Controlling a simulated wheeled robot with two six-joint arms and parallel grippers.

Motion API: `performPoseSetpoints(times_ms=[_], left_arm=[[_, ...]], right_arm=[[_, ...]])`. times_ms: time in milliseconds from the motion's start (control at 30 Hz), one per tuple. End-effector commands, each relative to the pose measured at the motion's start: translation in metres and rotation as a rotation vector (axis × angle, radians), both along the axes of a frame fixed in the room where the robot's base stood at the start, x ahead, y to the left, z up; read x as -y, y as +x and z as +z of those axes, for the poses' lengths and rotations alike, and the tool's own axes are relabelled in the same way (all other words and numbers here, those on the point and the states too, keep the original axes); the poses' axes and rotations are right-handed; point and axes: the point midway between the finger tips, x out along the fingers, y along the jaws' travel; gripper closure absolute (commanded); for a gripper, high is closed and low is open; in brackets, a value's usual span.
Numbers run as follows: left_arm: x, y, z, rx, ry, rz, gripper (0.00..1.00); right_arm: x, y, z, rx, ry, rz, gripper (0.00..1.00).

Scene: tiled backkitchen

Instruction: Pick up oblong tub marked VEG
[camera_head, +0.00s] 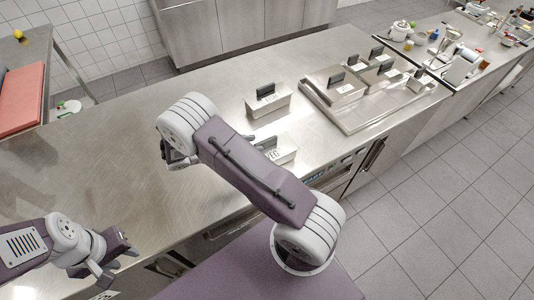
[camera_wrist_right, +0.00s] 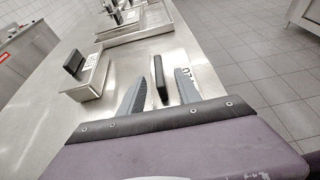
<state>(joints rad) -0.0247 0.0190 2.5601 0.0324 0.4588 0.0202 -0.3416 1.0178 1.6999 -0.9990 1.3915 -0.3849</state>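The oblong tub marked VEG (camera_head: 285,154) is a small steel tub with a white label and a black upright handle (camera_head: 266,143). It stands on the steel counter, partly hidden by my right arm in the head view. In the right wrist view my right gripper (camera_wrist_right: 160,92) is open, with one finger on each side of the black handle (camera_wrist_right: 159,78). A gap shows between handle and fingers. Part of the VEG label shows beyond the right finger. My left gripper (camera_head: 112,262) is at the lower left, away from the tub; its opening is unclear.
Another labelled tub (camera_head: 268,104) with a black handle stands just behind; it also shows in the right wrist view (camera_wrist_right: 90,80). A large steel tray (camera_head: 345,122) with several tubs lies to the right. The counter's left part (camera_head: 90,150) is clear.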

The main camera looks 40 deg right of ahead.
Motion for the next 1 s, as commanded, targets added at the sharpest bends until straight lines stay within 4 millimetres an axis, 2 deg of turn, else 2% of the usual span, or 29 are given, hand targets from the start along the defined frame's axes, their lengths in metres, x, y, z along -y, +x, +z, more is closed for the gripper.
performPoseSetpoints(times_ms=[133, 267, 400, 633, 667, 800, 1000], left_arm=[[0.000, 0.000, 0.006, 0.000, 0.000, 0.000, 0.64], [0.000, 0.000, 0.020, 0.000, 0.000, 0.000, 0.64], [0.000, 0.000, 0.023, 0.000, 0.000, 0.000, 0.64], [0.000, 0.000, 0.022, 0.000, 0.000, 0.000, 0.64], [0.000, 0.000, 0.022, 0.000, 0.000, 0.000, 0.64], [0.000, 0.000, 0.022, 0.000, 0.000, 0.000, 0.64], [0.000, 0.000, 0.022, 0.000, 0.000, 0.000, 0.64]], right_arm=[[0.009, -0.001, -0.001, 0.001, 0.001, -0.001, 0.60], [0.032, -0.003, -0.005, -0.003, -0.001, -0.004, 0.60], [0.050, -0.004, -0.015, -0.001, 0.000, -0.002, 0.60], [0.053, -0.003, -0.019, 0.002, 0.002, 0.001, 0.60], [0.053, -0.003, -0.019, 0.002, 0.002, 0.001, 0.63], [0.052, -0.004, -0.018, 0.001, 0.001, 0.001, 1.00], [0.052, -0.004, -0.018, 0.001, 0.001, 0.001, 1.00]])
